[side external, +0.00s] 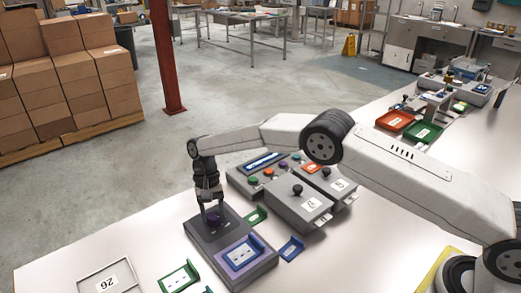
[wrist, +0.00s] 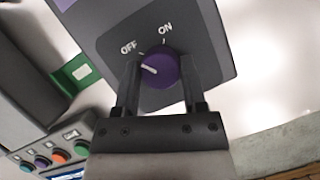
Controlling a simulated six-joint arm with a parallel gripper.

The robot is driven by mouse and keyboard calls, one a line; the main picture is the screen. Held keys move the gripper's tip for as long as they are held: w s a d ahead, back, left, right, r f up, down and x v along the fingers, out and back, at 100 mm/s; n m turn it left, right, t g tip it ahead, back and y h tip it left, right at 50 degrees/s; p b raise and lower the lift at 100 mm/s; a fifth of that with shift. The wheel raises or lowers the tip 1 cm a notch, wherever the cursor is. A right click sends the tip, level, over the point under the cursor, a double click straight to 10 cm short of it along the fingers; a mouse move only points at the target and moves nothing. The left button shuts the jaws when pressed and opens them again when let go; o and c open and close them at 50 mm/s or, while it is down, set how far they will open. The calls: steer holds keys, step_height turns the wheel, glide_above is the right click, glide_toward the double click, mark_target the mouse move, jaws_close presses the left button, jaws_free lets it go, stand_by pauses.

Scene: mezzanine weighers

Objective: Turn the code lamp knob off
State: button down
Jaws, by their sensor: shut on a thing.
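The purple knob (wrist: 165,66) sits on a dark grey box (wrist: 112,40) marked OFF and ON. Its white pointer line is turned to the left, on the OFF side and away from ON. My gripper (wrist: 158,84) has one finger on each side of the knob and is shut on it. In the side external view my gripper (side external: 211,207) points down onto the knob (side external: 214,221), which it partly hides. The box (side external: 200,240) stands on the white table, with a lilac front part holding a blue-framed card (side external: 243,253).
Two grey boxes with black knobs (side external: 297,190) and a panel with coloured buttons (side external: 268,172) stand just right of the knob box. Green card holders (side external: 180,279) and a blue one (side external: 291,248) lie nearby.

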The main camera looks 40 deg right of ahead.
steer(key=shift+c, duration=0.7)
jaws_free()
steer(key=v, duration=0.8)
